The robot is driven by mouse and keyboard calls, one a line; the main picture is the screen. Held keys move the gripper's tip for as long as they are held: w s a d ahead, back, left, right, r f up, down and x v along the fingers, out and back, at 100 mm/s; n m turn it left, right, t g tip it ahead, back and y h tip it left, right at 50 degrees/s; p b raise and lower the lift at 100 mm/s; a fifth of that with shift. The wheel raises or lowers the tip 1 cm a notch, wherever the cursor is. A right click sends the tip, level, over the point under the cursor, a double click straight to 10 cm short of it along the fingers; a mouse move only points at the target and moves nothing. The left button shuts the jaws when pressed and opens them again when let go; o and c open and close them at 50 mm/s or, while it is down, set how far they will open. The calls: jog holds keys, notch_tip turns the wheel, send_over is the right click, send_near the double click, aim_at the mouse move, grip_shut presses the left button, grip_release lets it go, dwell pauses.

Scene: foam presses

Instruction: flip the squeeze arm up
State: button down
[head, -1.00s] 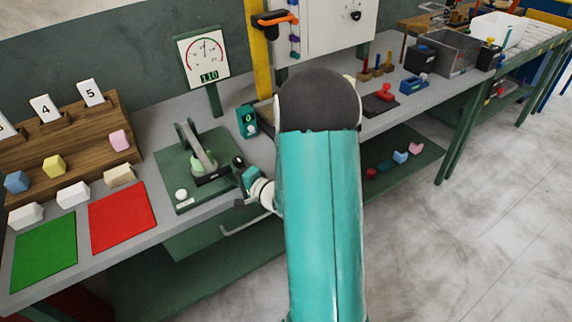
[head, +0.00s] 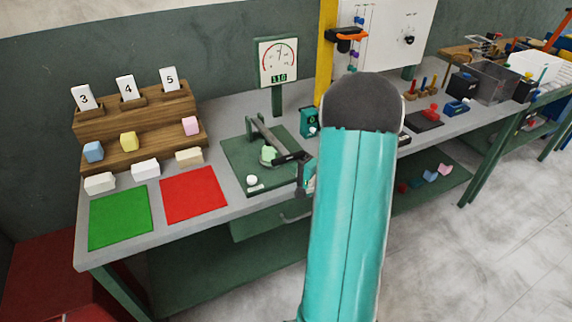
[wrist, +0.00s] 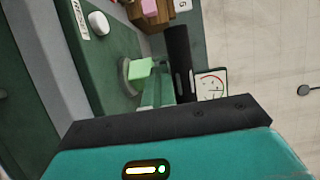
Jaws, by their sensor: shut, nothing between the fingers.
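The foam press stands on a dark green base plate (head: 236,157) on the bench in the head view. Its grey-green squeeze arm (head: 266,134) slopes from the back left down to the right, with a dark end piece (head: 289,157) near my gripper. A light green foam block (head: 268,154) shows under the arm, and it also shows in the wrist view (wrist: 141,67). My gripper (head: 302,172) is shut and empty, just right of the arm's low end. My forearm partly covers it, and whether it touches the arm cannot be told.
A white button (head: 252,180) sits on the plate's front corner. A gauge (head: 278,62) stands behind the press, and a small green device (head: 309,121) at its right. Red (head: 193,194) and green mats (head: 120,217) lie left, below a wooden block rack (head: 137,115).

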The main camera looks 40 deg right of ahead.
jog(key=shift+w+d, duration=0.1)
jog(key=shift+d, duration=0.2)
dwell(0.4)
jog(key=c, duration=1.3)
grip_release()
jog(key=s+d+r, duration=0.1)
jog(key=s+r, duration=0.1)
jog(key=s, duration=1.3)
jog(key=shift+s+d+r, duration=0.25)
jog(key=shift+s+d, duration=0.05)
jog(key=shift+s, duration=0.15)
